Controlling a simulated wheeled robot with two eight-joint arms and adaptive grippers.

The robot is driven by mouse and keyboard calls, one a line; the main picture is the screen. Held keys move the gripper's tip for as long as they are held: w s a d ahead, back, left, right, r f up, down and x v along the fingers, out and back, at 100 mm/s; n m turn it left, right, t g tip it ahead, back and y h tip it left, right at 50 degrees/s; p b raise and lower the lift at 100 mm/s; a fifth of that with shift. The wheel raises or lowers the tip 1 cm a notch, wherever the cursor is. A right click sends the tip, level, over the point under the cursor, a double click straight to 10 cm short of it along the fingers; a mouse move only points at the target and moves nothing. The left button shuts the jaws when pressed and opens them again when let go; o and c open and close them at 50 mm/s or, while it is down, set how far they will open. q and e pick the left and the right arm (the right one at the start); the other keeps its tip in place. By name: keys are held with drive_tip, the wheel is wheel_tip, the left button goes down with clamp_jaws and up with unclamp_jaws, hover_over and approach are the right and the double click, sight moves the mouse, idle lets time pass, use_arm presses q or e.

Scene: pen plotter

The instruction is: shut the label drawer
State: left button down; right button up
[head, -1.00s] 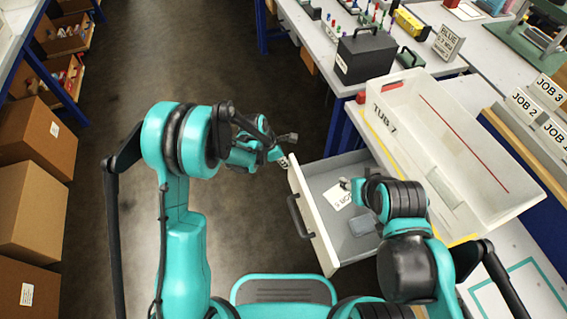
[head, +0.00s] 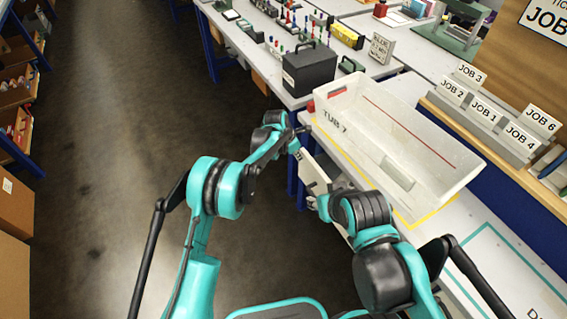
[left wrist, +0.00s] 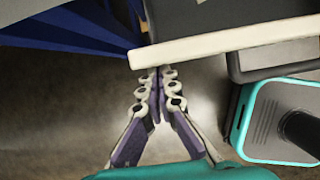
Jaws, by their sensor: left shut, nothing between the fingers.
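The label drawer's pale front panel (head: 313,170) shows below the bench edge in the head view, partly hidden by my right arm. In the left wrist view the drawer's front (left wrist: 225,47) is a pale bar with a dark handle (left wrist: 275,62) on its near side. A dark grey area lies behind the bar; how far the drawer stands out is hard to tell. My left gripper (head: 302,130) is shut and empty; in the left wrist view its fingertips (left wrist: 155,70) are at the panel's edge, apparently touching it. My right gripper (head: 314,199) is small and partly hidden.
A translucent tub (head: 450,178) marked TUB 7 stands on the bench above the drawer. A black box (head: 309,70) stands beyond it. JOB card holders (head: 485,122) are at the right. The floor left of the bench is clear.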

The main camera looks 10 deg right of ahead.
sight(305, 151)
use_arm(q)
drive_tip(key=shift+w+d, duration=0.3)
drive_tip(key=shift+d, duration=0.6)
drive_tip(key=shift+w+d, duration=0.25)
drive_tip(key=shift+d, duration=0.6)
